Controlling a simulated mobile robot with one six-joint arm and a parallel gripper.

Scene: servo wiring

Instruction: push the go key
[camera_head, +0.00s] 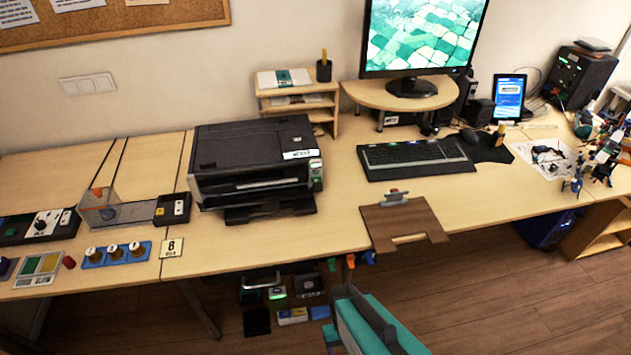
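No key with a readable "go" label shows; the lettering is too small at this distance. A small dark box (173,209) with a pale key face stands left of the printer, at the end of a grey track. A longer dark control panel (38,226) with a white face and a dark knob lies at the far left of the desk. The printer (252,165) has a small control strip with a green spot at its right front. A teal and dark part of my arm shows at the bottom centre, below the desk's front edge. My gripper's fingertips cannot be made out.
A clear angled guard stands over the track (133,213). A blue block with several round knobs (117,254) and a card marked 8 (172,248) lie in front. A clipboard (404,222) overhangs the front edge, below the keyboard (415,157). Bare desk separates printer and clipboard.

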